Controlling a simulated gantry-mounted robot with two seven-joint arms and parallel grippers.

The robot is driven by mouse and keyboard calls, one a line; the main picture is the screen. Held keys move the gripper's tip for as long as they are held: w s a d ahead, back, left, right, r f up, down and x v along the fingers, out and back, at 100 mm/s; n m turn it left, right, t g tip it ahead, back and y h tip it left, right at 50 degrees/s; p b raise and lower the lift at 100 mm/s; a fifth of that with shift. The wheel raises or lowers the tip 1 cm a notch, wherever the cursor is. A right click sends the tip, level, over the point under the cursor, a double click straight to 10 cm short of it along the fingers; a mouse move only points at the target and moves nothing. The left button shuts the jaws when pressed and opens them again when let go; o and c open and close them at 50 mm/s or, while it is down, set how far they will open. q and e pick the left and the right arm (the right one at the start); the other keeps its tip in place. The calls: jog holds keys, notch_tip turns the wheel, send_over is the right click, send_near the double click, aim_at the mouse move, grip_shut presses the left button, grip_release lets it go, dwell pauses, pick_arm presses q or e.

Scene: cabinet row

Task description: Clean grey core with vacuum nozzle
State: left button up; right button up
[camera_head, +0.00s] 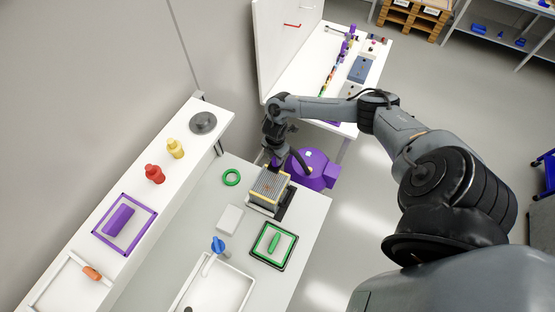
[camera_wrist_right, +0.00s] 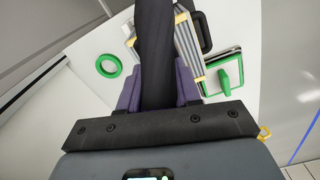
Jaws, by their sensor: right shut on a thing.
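My right gripper (camera_head: 279,159) is above the core's back edge. In the right wrist view, its purple fingers (camera_wrist_right: 158,88) are shut on the black vacuum nozzle (camera_wrist_right: 155,45). The nozzle extends over the core; I cannot tell whether it touches. The purple vacuum (camera_head: 314,172) stands behind the core, beyond the table edge. My left gripper is not in view.
A green ring (camera_head: 232,177), a white block (camera_head: 230,220) and a green-framed tray (camera_head: 290,254) lie near the core. A blue-headed tool (camera_head: 218,245) is in front. A raised shelf (camera_head: 197,152) with bottles runs along the left. A white cabinet panel (camera_head: 275,60) stands behind.

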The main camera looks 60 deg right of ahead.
jog(key=shift+r, duration=0.95)
